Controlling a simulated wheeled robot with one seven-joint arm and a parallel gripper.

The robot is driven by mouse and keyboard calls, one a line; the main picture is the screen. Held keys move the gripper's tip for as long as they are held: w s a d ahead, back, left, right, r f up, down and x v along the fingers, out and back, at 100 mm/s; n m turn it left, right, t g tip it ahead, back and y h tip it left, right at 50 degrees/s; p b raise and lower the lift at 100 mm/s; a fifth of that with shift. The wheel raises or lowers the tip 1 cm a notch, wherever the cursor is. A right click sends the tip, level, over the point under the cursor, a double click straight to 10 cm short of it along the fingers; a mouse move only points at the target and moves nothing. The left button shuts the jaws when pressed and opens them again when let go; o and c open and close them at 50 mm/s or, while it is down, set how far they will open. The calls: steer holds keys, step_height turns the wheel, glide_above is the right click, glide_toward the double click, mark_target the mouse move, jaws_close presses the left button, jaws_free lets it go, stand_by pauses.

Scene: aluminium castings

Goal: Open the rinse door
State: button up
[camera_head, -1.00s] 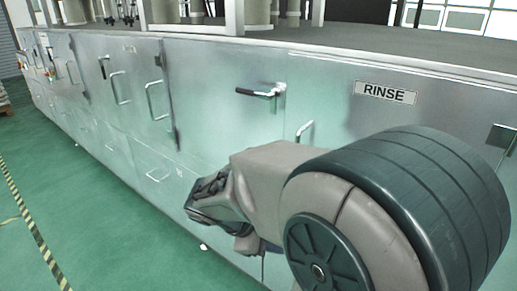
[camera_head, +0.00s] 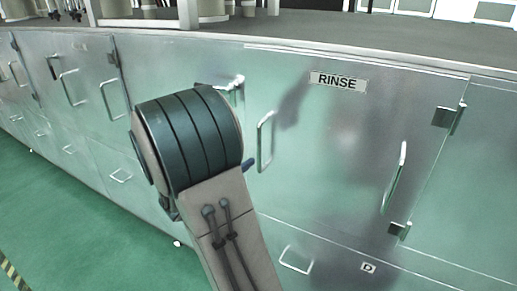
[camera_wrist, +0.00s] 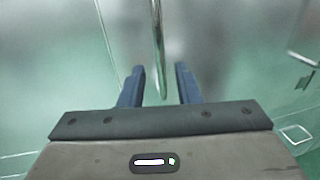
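The rinse door (camera_head: 345,130) is a shiny metal panel labelled RINSE (camera_head: 338,81), and it looks shut. A vertical bar handle (camera_head: 265,140) is near its left edge, and a second bar handle (camera_head: 394,178) is near its right edge. A lever latch (camera_head: 236,86) at the upper left is partly hidden by my arm. In the wrist view, my gripper (camera_wrist: 160,70) is open, with two blue fingers. The left bar handle (camera_wrist: 158,40) lines up between them, its lower end near the fingertips. I cannot tell the depth gap. In the head view, my arm hides most of the gripper.
Hinges (camera_head: 446,117) are at the door's right edge. A lower panel marked D, with a small handle (camera_head: 296,260), is below. More metal doors with handles (camera_head: 70,87) run off to the left. Green floor (camera_head: 75,220) is clear at lower left.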

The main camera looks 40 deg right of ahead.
mark_target(258, 151)
steer(key=d, duration=0.2)
steer(key=w+d, duration=0.1)
steer(key=d, duration=0.2)
steer(key=d+p, duration=0.1)
steer(key=d, duration=0.1)
steer(key=shift+w+d, duration=0.3)
steer(key=shift+d, duration=0.1)
jaws_close()
